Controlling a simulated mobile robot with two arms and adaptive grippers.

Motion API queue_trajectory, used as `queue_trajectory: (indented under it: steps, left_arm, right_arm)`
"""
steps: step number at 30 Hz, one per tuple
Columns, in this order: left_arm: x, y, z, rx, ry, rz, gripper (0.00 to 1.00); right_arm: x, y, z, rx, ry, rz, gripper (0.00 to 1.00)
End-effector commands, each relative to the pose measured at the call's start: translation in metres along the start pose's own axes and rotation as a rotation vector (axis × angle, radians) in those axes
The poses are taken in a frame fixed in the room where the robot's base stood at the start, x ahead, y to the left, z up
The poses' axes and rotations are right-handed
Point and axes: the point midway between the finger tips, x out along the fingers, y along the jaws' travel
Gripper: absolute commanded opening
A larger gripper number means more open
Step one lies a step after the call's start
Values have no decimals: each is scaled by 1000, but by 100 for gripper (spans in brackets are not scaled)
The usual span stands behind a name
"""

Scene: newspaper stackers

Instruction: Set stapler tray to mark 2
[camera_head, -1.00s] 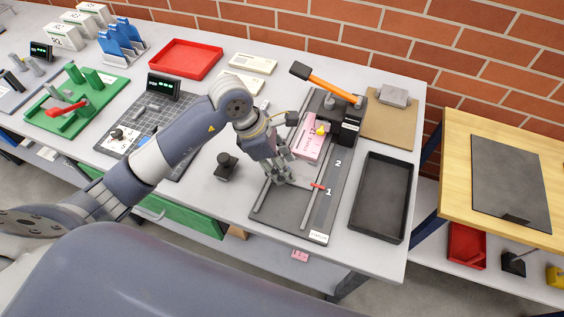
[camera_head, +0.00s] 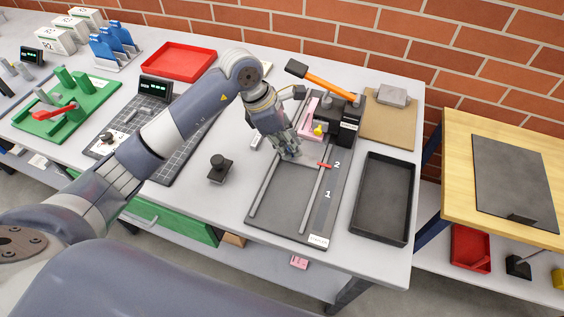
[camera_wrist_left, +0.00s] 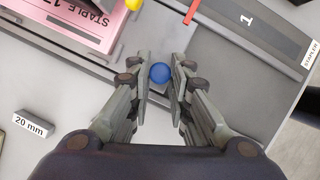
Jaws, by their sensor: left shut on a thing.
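The stapler (camera_head: 346,130) stands at the back of a dark base with two rails and an orange lever (camera_head: 325,82). A pink stack (camera_head: 308,122) lies at its back end, and shows at upper left in the wrist view (camera_wrist_left: 75,20). The red pointer (camera_head: 323,164) is level with mark 2 (camera_head: 337,164), with mark 1 (camera_head: 327,195) nearer the front. My left gripper (camera_head: 292,153) is over the rails, shut on the blue knob (camera_wrist_left: 160,72) between its fingertips. My right gripper is out of view.
A black tray (camera_head: 382,198) stands right of the stapler base. A black stamp-like block (camera_head: 219,168) stands to its left. A grey block marked 20 mm (camera_wrist_left: 34,123) lies beside the base. The front part between the rails is clear.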

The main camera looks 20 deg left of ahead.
Motion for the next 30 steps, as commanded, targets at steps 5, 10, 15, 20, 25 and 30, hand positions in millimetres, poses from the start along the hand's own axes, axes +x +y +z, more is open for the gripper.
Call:
queue_trajectory:
  steps: [5, 10, 15, 20, 25, 30]
  left_arm:
    - [5, 19, 7, 0, -1, -1, 0]
    - [4, 23, 10, 0, -1, -1, 0]
    - [3, 24, 10, 0, -2, 2, 0]
    - [3, 25, 10, 0, -3, 4, 38]
    - [3, 24, 10, 0, -1, 2, 39]
    - [2, 23, 9, -1, 0, 0, 39]
  right_arm:
    - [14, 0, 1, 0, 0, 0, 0]
    - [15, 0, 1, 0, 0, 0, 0]
    - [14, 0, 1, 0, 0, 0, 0]
    - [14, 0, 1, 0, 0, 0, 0]
    - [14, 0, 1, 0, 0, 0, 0]
    - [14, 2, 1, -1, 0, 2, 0]
